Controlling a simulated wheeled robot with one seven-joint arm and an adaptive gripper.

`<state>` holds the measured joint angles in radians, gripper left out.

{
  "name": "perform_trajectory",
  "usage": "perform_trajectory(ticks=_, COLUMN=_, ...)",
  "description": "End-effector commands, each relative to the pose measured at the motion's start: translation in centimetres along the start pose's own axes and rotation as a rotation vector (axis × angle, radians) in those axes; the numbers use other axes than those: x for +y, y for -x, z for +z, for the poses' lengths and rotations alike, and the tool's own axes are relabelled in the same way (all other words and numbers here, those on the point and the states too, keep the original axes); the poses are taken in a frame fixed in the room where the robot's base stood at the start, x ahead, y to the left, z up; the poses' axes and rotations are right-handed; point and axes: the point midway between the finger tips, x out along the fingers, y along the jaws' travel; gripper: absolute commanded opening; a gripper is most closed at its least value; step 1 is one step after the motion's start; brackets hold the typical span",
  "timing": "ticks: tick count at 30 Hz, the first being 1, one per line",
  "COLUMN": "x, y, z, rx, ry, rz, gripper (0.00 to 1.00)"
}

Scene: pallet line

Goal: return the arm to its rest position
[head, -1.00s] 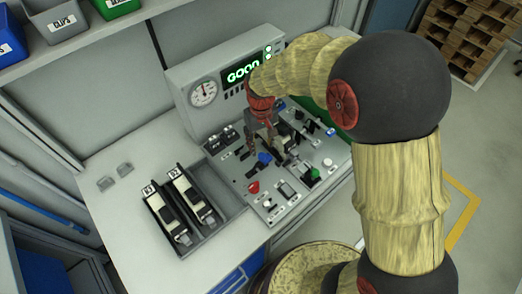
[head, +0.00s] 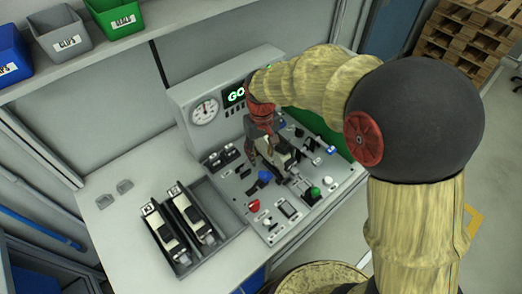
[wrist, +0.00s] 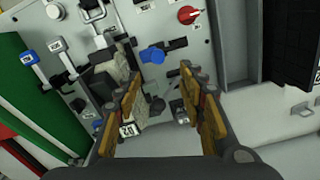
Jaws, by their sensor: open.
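My arm (head: 320,82) reaches from the right across to the test panel. My gripper (head: 262,150) is above the panel, pointing down. In the wrist view my gripper (wrist: 160,95) has its two fingers spread apart with nothing between them. Below it is the grey control panel (wrist: 225,15) with a blue knob (wrist: 152,55), a red knob (wrist: 188,14) and a blue-tipped lever (wrist: 29,57). A pale part sits in the panel's fixture beside the left finger; whether they touch I cannot tell.
A dark tray (head: 222,212) with two labelled devices (head: 164,232) stands left of the panel. The gauge box (head: 204,112) with a green display rises behind it. Bins (head: 62,42) line a shelf above. The bench front left (head: 125,248) is clear.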

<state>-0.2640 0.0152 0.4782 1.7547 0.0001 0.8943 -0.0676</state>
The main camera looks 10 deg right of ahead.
Motion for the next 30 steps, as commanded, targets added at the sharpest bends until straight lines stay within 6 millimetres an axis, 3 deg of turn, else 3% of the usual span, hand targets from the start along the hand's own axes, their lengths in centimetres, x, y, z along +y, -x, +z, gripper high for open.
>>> perform_trajectory(ticks=8, x=0.0, y=0.0, z=0.0, rx=0.0, ry=-0.005, rz=0.0, gripper=0.4)
perform_trajectory(ticks=11, x=-0.1, y=-0.7, z=1.1, rx=-0.022, ry=-0.015, rz=-0.001, gripper=0.4)
perform_trajectory(ticks=14, x=-0.2, y=-1.0, z=3.4, rx=-0.048, ry=-0.024, rz=-0.003, gripper=0.4)
perform_trajectory(ticks=30, x=2.6, y=8.4, z=16.5, rx=0.162, ry=-0.176, rz=0.015, gripper=0.4)
